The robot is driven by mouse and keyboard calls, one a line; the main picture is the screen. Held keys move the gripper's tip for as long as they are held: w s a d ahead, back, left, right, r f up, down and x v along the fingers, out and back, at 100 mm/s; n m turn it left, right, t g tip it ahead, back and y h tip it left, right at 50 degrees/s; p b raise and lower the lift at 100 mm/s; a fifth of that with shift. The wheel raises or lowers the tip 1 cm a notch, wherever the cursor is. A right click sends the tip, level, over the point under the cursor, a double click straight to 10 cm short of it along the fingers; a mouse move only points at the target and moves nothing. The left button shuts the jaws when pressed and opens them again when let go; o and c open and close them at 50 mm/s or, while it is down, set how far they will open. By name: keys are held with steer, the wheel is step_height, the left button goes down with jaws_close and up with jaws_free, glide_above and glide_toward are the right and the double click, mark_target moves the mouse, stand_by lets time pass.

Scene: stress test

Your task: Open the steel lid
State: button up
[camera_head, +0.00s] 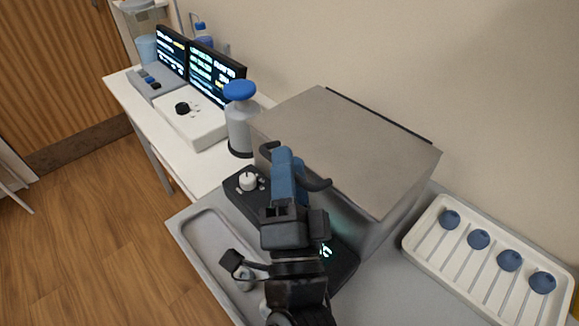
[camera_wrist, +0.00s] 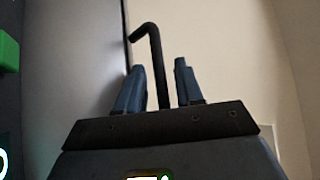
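The steel lid (camera_head: 345,145) is a grey box-shaped cover, closed over a bench unit in the head view. A dark bent handle bar (camera_head: 318,185) shows at its front, partly hidden by my gripper (camera_head: 287,153). In the wrist view, the handle (camera_wrist: 153,45) rises between the two blue fingers of my gripper (camera_wrist: 160,68). The fingers are apart, with gaps visible on both sides of the bar, so I see no grip on it. The lid's grey face (camera_wrist: 70,70) fills the left of the wrist view.
A white bottle with a blue cap (camera_head: 240,125) stands left of the lid. A cream rack (camera_head: 415,238) with several blue balls lies to the right. Two screens (camera_head: 217,75) and a white device (camera_head: 190,120) stand farther back left. A wall is behind.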

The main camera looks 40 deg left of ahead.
jaws_close()
stand_by(0.4)
